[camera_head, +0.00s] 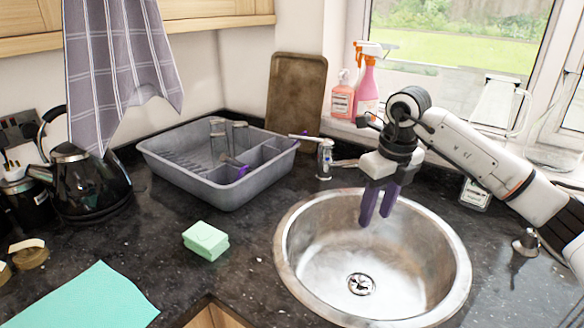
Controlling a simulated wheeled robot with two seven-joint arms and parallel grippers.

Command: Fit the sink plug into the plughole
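The sink plug (526,243) looks like a small metal disc with an upright knob. It stands on the dark counter, to the right of the sink. The plughole (361,284) is at the bottom of the round steel sink (330,240), and nothing covers it. My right gripper (376,219) comes in from the right and hangs over the back part of the sink. Its two purple fingers point down, with a gap between them and nothing held. It is apart from both the plug and the plughole. My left gripper is not in view.
The tap (325,158) stands behind the sink. A grey dish rack (215,190) is at the back left, with a green sponge (205,240) in front. A black kettle (88,185) and a mint cloth (90,302) are at the left.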

